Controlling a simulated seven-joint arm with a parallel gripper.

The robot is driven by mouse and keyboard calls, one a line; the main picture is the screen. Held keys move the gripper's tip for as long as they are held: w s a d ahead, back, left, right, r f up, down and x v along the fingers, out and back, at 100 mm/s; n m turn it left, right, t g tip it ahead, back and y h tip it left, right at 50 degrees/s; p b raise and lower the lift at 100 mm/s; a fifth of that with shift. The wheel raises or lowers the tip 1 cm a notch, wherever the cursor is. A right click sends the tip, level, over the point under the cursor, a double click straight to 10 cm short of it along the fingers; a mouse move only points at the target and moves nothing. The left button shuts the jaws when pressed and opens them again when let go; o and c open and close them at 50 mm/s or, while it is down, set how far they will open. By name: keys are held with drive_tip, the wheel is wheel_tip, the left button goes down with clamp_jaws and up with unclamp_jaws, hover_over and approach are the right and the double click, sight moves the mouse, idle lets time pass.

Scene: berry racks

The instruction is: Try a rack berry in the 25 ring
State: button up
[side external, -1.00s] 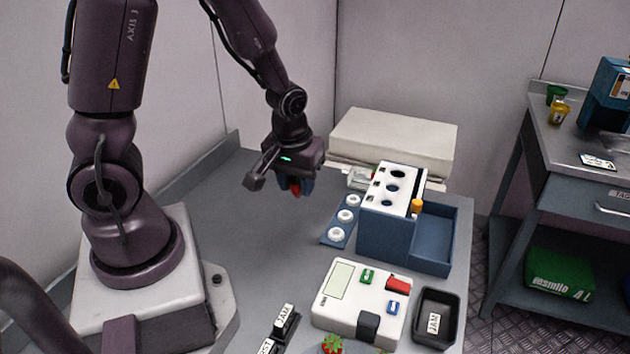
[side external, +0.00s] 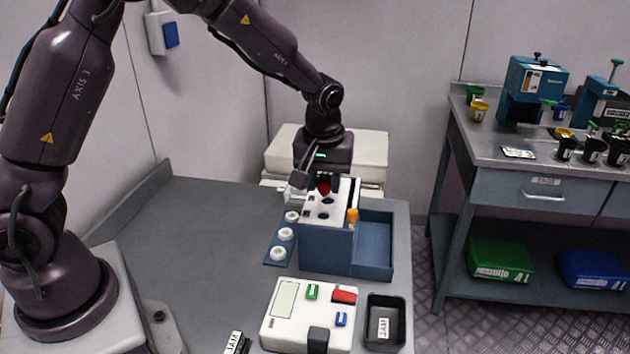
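My gripper (side external: 322,180) is at the blue box's white top plate (side external: 313,208), over its far end. A red berry (side external: 323,188) shows between the fingers, just above the plate or at its far hole. I cannot tell whether the berry touches the plate. Two dark round holes of the plate, a middle one (side external: 327,201) and a near one (side external: 322,215), are visible. The far hole is hidden behind the gripper and berry. The ring sizes are too small to read.
A blue strip (side external: 270,262) with three white rings lies left of the box. An orange knob (side external: 352,215) stands at the plate's right. An open blue bin (side external: 375,240) adjoins. A white scale (side external: 300,325) and a black JAM tray (side external: 386,335) stand in front. The table's left is clear.

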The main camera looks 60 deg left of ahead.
drive_tip(key=shift+f, duration=2.85)
drive_tip(key=o, duration=0.6)
drive_tip(key=shift+o, duration=0.2)
drive_tip(key=shift+r, duration=3.55)
